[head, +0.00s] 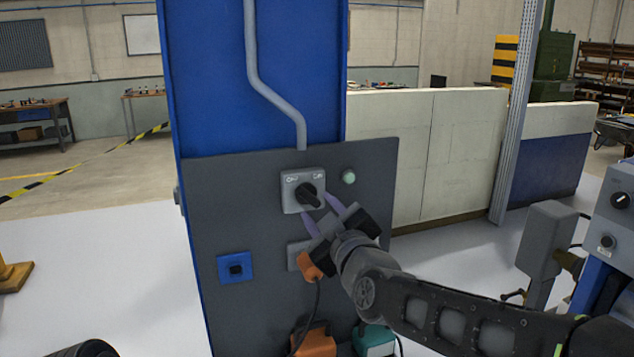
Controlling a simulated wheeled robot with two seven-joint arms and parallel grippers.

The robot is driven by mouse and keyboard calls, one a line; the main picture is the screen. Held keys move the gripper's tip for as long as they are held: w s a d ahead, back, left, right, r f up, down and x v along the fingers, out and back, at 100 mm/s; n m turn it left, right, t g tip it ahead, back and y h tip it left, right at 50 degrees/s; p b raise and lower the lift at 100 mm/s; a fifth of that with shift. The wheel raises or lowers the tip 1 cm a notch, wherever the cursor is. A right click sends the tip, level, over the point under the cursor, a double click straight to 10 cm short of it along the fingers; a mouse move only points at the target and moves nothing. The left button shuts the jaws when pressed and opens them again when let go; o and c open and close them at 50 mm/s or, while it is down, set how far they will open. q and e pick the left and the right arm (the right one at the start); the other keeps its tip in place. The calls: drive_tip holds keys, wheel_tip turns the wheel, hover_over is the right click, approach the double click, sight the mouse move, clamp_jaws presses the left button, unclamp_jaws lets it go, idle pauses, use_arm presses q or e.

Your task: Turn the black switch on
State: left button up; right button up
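The black switch (309,195) is a rotary knob on a light grey box (290,180), fixed to a dark grey panel (220,200). Small lettering stands above the knob on both sides. The knob's handle slants down to the right. My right gripper (324,208) reaches in from the lower right. Its two purplish fingers are apart, one below the knob and one to its right. I see nothing held between them, and cannot tell if they touch the knob. My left gripper is not in view.
A pale green round button or lamp (349,177) sits right of the switch box. A blue socket (235,267) is at the panel's lower left. An orange plug (309,266) with a cable is close below my gripper. A grey conduit (268,90) runs down to the box.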

sight(304, 194)
drive_tip(key=shift+s+a+r+n, duration=0.2)
drive_tip(key=shift+s+a+n, duration=0.15)
drive_tip(key=shift+n, duration=0.35)
drive_tip(key=x, duration=0.7)
drive_tip(key=shift+w+f+p, duration=0.1)
drive_tip(key=shift+w+p, duration=0.1)
drive_tip(key=shift+p, duration=0.2)
clamp_jaws()
